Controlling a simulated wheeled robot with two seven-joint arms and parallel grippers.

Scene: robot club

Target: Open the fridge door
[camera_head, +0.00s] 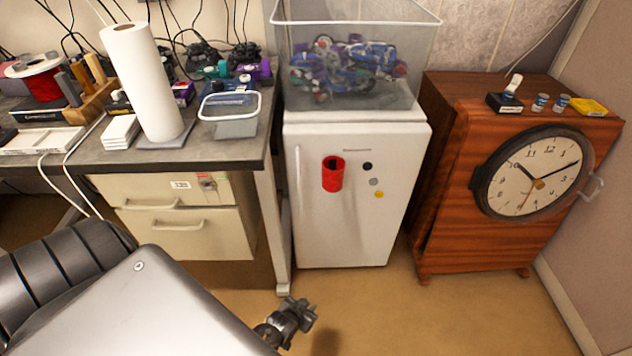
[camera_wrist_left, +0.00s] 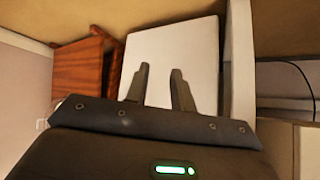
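The small white fridge (camera_head: 350,225) stands on the floor between the desk and the wooden cabinet in the head view. Its door looks shut, with a thin vertical strip like a handle (camera_head: 298,172) along the left edge. My left gripper (camera_head: 288,322) is low in front of the fridge, apart from it. The left wrist view is turned over and shows the fridge front (camera_wrist_left: 190,50) beyond the left gripper's fingers (camera_wrist_left: 161,82). The fingers are spread with nothing between them. My right gripper is in neither view.
A red holder (camera_head: 333,174) and several round magnets are on the door. The desk leg (camera_head: 270,230) stands close on the left, the clock cabinet (camera_head: 450,200) on the right. The floor (camera_head: 430,315) in front is clear.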

